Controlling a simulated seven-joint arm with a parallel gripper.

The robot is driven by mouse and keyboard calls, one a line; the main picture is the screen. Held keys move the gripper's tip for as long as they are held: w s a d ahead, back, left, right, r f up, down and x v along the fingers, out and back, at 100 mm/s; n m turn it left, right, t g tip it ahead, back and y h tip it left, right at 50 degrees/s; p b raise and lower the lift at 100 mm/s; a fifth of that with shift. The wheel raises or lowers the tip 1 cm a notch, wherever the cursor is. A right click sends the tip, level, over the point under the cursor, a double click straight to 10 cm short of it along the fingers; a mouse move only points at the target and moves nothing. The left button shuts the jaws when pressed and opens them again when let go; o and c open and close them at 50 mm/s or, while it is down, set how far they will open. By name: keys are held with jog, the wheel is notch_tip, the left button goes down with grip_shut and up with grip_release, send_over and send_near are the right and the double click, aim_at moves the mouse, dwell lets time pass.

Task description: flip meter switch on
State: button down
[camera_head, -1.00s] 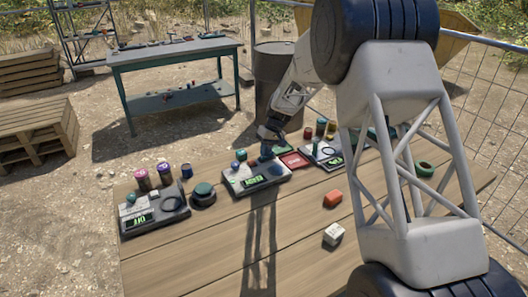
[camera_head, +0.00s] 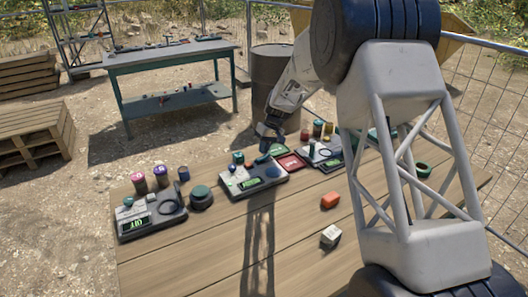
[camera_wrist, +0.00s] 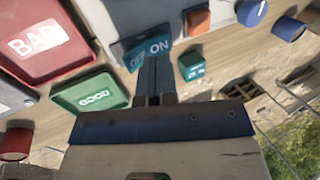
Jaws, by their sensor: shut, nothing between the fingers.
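The middle meter (camera_head: 236,188), a grey box with a lit green display, sits on the wooden table. In the wrist view its teal switch plate (camera_wrist: 133,58), marked OFF and ON, lies just beyond my fingertips. My gripper (camera_head: 264,146) is shut and empty, pointing down at the rear edge of this meter, close to the switch. It also shows in the wrist view (camera_wrist: 155,62), where the fingers cover part of the plate between the two words. I cannot tell whether they touch it or which way the switch is tilted.
A left meter (camera_head: 166,225) and a right meter (camera_head: 309,157) stand either side. A red BAD tray (camera_wrist: 70,65) and a green GOOD tray (camera_wrist: 120,92) lie close to my gripper. An orange block (camera_head: 330,200) and a white cube (camera_head: 330,235) lie on the front table.

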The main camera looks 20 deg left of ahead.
aim_at(264, 157)
notch_tip(264, 157, up, 12)
jog(key=shift+r, duration=0.2)
dwell(0.4)
jog(key=s+d+r+m+t, duration=0.1)
jog(key=s+d+r, duration=0.3)
jog(key=s+d, duration=0.4)
jog(key=s+d+r+m+t+h, duration=0.1)
jog(key=s+d+r+m, duration=0.1)
jog(key=s+d+r, duration=0.6)
jog(key=s+d+r+m+t, duration=0.1)
jog(key=s+d, duration=0.4)
jog(key=d, duration=0.6)
jog(key=s+d+f+m+t, duration=0.1)
jog(key=s+d, duration=0.4)
jog(key=s, duration=0.5)
jog(key=s+d+f+m+h, duration=0.1)
jog(key=s+d+f+m, duration=0.1)
jog(key=s+d, duration=0.4)
jog(key=s+d+f+m+t+h, duration=0.1)
jog(key=s+d, duration=0.4)
jog(key=s, duration=0.9)
jog(key=shift+s+d+f+m+t, duration=0.15)
jog(key=shift+s+f+m+t, duration=0.15)
jog(key=shift+f+m, duration=0.45)
